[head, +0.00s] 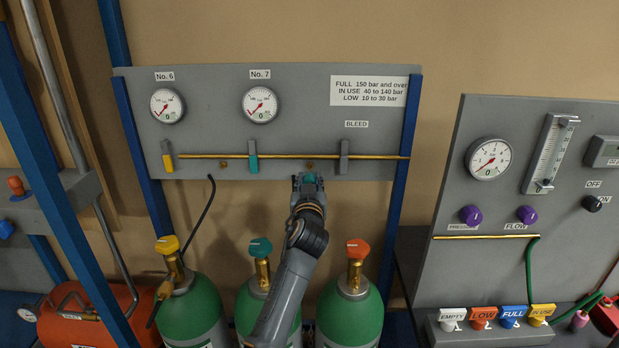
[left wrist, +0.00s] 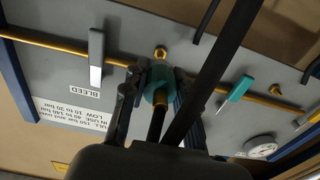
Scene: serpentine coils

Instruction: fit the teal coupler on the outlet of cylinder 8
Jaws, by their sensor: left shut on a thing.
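My left gripper (head: 309,188) is up at the lower edge of the grey panel, in front of the right part of the brass pipe. It is shut on the teal coupler (head: 309,178). In the left wrist view the teal coupler (left wrist: 159,84) sits between the fingers, with brass and a dark hose (left wrist: 156,125) below it. A brass fitting (left wrist: 161,52) on the panel lies just beyond the coupler, apparently apart from it. Green cylinders with yellow (head: 167,245), teal (head: 260,247) and orange (head: 358,249) tops stand below. No number 8 is readable. My right gripper is out of view.
The panel (head: 210,130) has gauges marked No. 6 and No. 7, and levers along the brass pipe. A black hose (head: 203,212) hangs at the left cylinder. Blue posts (head: 402,150) flank the panel. A second gauge panel (head: 450,205) stands at right.

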